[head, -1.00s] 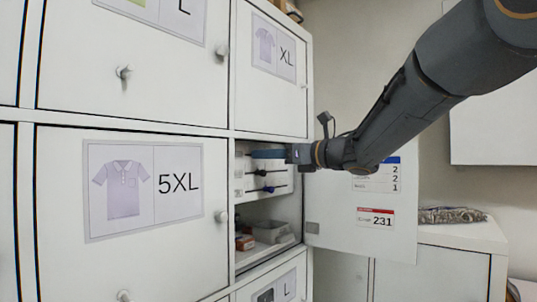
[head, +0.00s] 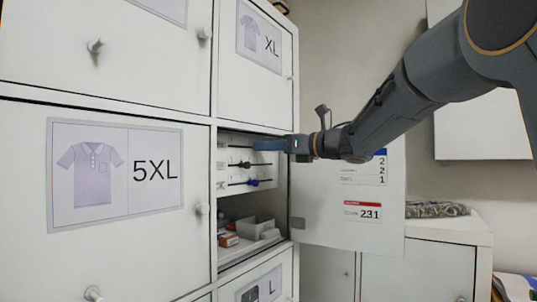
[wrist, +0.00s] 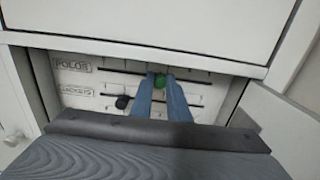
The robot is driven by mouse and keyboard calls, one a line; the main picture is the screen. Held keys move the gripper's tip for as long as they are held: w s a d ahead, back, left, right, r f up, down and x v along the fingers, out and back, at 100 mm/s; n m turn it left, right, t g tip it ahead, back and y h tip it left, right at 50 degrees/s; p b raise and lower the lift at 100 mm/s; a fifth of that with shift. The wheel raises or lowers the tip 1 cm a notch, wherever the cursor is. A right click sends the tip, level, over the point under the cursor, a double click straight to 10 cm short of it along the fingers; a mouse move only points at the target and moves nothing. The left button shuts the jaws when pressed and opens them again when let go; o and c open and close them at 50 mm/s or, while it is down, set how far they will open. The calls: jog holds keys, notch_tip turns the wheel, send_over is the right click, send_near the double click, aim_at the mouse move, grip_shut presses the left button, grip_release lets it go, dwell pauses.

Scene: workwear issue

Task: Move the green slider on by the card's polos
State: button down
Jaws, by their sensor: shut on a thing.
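The green slider (wrist: 160,81) is a round knob on the upper track of a white panel (wrist: 75,88), in the row labelled POLOS (wrist: 72,64) in the wrist view. My gripper (wrist: 162,80) is shut on it, with one blue finger on each side. In the head view my gripper (head: 256,145) reaches into the open compartment and hides the green knob. The card (head: 365,171) on the open door carries the numbers 2, 2 and 1; its words are too small to read.
A black slider (wrist: 122,102) sits on the JACKETS track just below, left of my fingers. A blue slider (head: 253,183) is lower on the panel. The open door (head: 330,215) stands right of the compartment. Below the panel are a grey bin (head: 252,227) and small boxes (head: 228,239).

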jog(key=shift+w+d, duration=0.3)
jog(key=shift+w, duration=0.15)
jog(key=c, duration=1.7)
grip_release()
jog(key=shift+b+v, duration=1.2)
jog(key=shift+v, duration=2.65)
